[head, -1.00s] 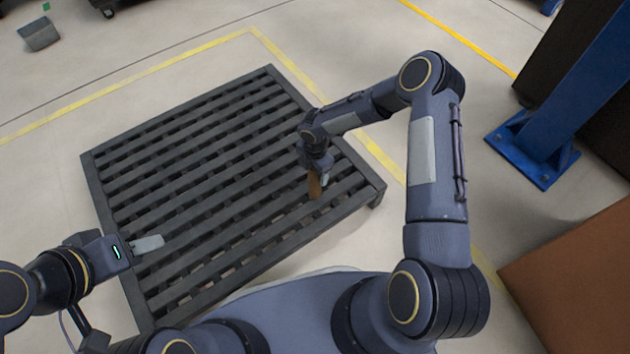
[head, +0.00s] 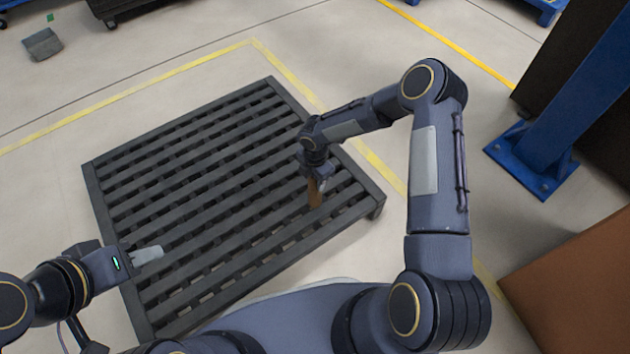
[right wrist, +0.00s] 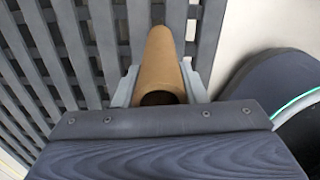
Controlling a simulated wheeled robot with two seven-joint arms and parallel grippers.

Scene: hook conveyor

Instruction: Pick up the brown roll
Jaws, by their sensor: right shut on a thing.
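The brown roll (head: 314,194) is a cardboard-coloured tube over the right part of the dark slatted pallet (head: 130,187). My right gripper (head: 318,184) is shut on it. In the right wrist view the roll (right wrist: 160,60) lies between the two grey fingers, with its dark hollow end towards the camera and its length running away over the slats. I cannot tell whether its far end touches the pallet. My left gripper (head: 150,254) is over the pallet's left edge, away from the roll; only one pale finger side shows clearly, so its opening is unclear.
A blue post (head: 560,130) on a blue foot stands at the right. A brown box-like surface (head: 580,280) is at the lower right. A grey bin (head: 42,44) lies far left. Yellow floor lines border the pallet, and the floor beyond is mostly clear.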

